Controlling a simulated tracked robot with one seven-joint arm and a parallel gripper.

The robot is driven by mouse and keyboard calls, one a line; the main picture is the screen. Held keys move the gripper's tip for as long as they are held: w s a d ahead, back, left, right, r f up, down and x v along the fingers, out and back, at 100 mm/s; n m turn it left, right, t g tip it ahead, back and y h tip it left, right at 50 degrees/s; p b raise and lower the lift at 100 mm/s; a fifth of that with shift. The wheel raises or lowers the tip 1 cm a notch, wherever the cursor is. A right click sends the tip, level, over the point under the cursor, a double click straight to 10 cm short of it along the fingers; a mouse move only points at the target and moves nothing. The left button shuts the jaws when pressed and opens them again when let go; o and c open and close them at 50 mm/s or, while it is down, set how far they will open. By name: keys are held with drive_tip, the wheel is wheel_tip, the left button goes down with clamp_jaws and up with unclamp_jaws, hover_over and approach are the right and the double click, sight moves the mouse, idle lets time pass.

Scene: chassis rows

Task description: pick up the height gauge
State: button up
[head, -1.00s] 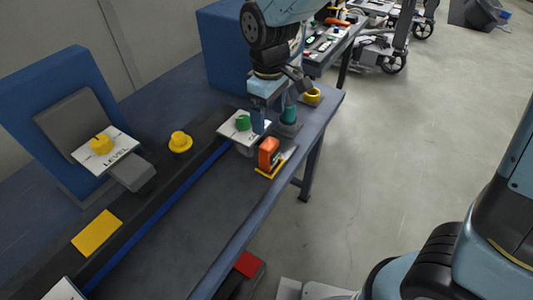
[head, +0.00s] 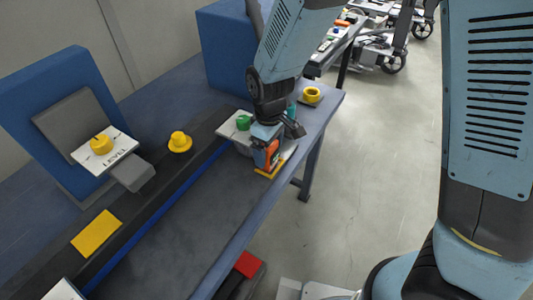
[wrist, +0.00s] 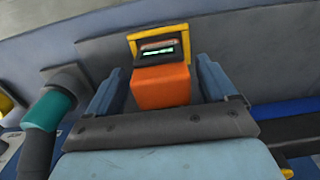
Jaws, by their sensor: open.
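The height gauge, an orange block with a small dark display, stands on a yellow-edged plate on the bench; it shows in the head view (head: 271,155) and in the wrist view (wrist: 161,86). In the head view my gripper (head: 266,150) is down at the gauge and partly hides it. In the wrist view my gripper (wrist: 160,88) is open, with one blue finger on each side of the orange block.
A green knob (head: 243,122) on a white plate is just left of my gripper. A teal-topped grey part (wrist: 48,108) stands close by on the left in the wrist view. A yellow ring (head: 312,95) lies behind. The bench surface (head: 170,235) in front is clear.

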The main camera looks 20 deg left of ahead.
drive_tip(key=shift+f, duration=0.25)
drive_tip(key=c, duration=1.3)
drive_tip(key=shift+r, duration=0.1)
